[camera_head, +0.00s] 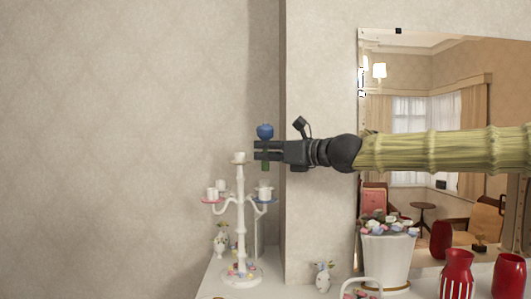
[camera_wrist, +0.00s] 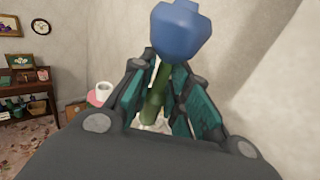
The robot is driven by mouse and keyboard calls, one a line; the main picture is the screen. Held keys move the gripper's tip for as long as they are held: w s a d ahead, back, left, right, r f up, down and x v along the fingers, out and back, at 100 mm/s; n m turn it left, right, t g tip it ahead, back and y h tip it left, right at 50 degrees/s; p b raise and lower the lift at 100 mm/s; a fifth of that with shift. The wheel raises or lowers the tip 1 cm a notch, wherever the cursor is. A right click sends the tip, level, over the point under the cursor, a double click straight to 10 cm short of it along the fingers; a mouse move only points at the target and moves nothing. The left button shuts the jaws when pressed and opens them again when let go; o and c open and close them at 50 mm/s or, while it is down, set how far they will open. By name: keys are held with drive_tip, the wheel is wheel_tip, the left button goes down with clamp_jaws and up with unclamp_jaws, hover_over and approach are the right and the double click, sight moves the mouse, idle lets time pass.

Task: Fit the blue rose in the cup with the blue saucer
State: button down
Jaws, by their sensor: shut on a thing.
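My gripper (camera_head: 261,151) is shut on the green stem of the blue rose (camera_head: 265,131). The rose is upright, with its bloom above the fingers and its stem end below them. In the wrist view the bloom (camera_wrist: 182,32) is close to the camera, and the stem (camera_wrist: 156,102) runs down between the fingers. In the head view, a white cup (camera_head: 265,192) with a blue saucer (camera_head: 262,202) is on the right arm of a white candelabra (camera_head: 241,225). The stem end appears above this cup, apart from it. The wrist view does not clearly show this cup.
The candelabra's top cup (camera_head: 239,158) is close left of my gripper. A cup with a pink saucer (camera_head: 211,200) is on its left arm. A flower-filled white pot (camera_head: 387,260), a small vase (camera_head: 323,277) and red vases (camera_head: 456,272) stand right. A wall corner is behind.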

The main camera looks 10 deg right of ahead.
sight(266, 164)
drive_tip(key=shift+f+b, duration=1.6)
drive_tip(key=shift+f, duration=0.25)
drive_tip(key=shift+f+b, duration=1.75)
drive_tip(key=shift+b, duration=0.1)
idle(0.6)
drive_tip(key=c, duration=1.3)
unclamp_jaws()
drive_tip(key=shift+a, duration=0.1)
drive_tip(key=shift+s, duration=0.1)
drive_tip(key=shift+v, duration=3.75)
